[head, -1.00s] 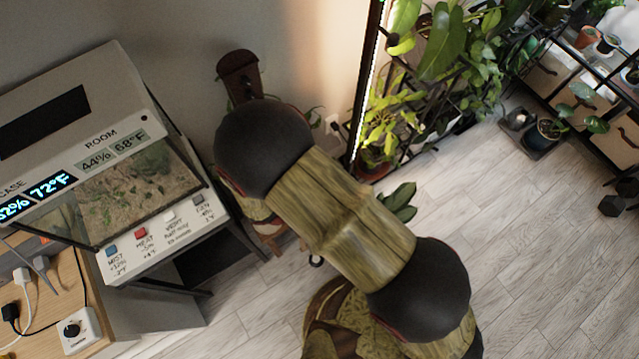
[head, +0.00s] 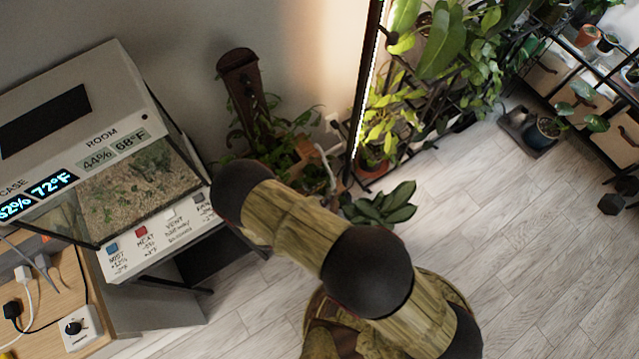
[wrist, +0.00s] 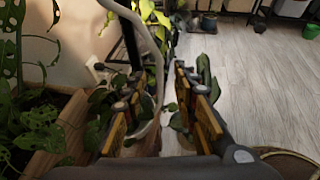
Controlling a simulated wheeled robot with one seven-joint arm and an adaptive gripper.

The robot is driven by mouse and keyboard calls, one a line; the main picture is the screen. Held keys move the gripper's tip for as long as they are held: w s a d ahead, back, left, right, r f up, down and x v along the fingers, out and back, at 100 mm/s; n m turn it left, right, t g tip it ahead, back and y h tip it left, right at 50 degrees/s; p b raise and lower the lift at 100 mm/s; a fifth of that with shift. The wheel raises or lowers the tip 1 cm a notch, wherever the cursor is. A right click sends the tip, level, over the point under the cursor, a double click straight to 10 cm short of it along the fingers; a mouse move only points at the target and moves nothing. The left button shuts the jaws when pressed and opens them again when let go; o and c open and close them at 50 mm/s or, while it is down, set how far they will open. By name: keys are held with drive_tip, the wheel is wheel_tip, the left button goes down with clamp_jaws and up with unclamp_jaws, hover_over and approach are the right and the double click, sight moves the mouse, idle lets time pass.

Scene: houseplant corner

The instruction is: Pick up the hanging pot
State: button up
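My gripper (wrist: 162,92) is open in the wrist view, its two yellow-and-black fingers apart. A pale curved loop (wrist: 153,47), which looks like the hanging pot's handle, runs down between the fingers in the picture. I cannot tell whether it touches either finger. My gripper is hidden behind my arm in the head view.
A terrarium case (head: 140,190) with a display stands at the left. A brown wooden post (head: 240,85) rises by the wall. A broad-leaved plant (head: 385,207) stands low to the right. A lit plant shelf (head: 400,110) is behind. The wood-look floor (head: 500,250) at right is clear.

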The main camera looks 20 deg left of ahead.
drive_tip(key=x, duration=0.2)
drive_tip(key=b+x, duration=0.1)
drive_tip(key=x, duration=0.2)
drive_tip(key=shift+a+f, duration=0.2)
drive_tip(key=shift+f, duration=0.15)
clamp_jaws()
idle(0.7)
